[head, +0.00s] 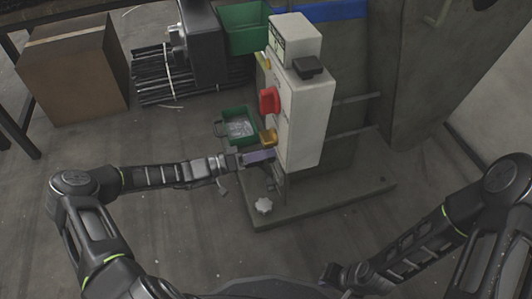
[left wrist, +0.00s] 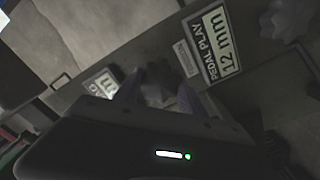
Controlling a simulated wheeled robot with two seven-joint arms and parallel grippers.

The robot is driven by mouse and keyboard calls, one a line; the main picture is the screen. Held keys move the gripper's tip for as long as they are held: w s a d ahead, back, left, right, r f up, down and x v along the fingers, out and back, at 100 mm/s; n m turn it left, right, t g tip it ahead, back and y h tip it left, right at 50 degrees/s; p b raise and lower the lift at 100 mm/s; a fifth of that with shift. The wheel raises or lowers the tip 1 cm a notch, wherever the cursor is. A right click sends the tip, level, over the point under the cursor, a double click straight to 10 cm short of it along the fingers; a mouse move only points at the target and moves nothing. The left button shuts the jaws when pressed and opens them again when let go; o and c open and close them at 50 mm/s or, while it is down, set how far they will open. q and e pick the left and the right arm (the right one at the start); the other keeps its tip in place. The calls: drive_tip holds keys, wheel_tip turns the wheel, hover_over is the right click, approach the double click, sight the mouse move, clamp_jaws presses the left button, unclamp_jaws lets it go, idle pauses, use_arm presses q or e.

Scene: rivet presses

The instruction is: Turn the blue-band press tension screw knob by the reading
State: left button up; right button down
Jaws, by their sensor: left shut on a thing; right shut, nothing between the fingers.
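The press (head: 305,115) is a pale upright cabinet with a red part on its front, standing on a grey base. My left gripper (head: 266,157) reaches in from the left at its lower front. In the left wrist view its fingers (left wrist: 155,92) are shut on a dark knob (left wrist: 156,88), mostly hidden and in shadow. A plate (left wrist: 220,45) beside it reads "PEDAL PLAY 12 mm". A second, pale lobed knob (head: 263,205) stands apart on the base and shows in the left wrist view (left wrist: 285,18). My right gripper (head: 338,275) is shut and empty, low in front.
A green bin (head: 238,138) with small parts lies left of the press. Another green bin (head: 243,28), a dark machine (head: 203,40) and a cardboard box (head: 72,68) stand behind. A large grey structure (head: 440,70) rises at right. The front floor is clear.

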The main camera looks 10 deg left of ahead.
use_arm(q)
drive_tip(key=shift+m, duration=0.8)
drive_tip(key=shift+f, duration=0.1)
drive_tip(key=o, duration=1.4)
drive_tip(key=shift+c, duration=0.2)
drive_tip(key=p+v, duration=0.2)
drive_tip(key=v, duration=0.5)
drive_tip(key=shift+s+a, duration=0.25)
drive_tip(key=shift+a, duration=0.1)
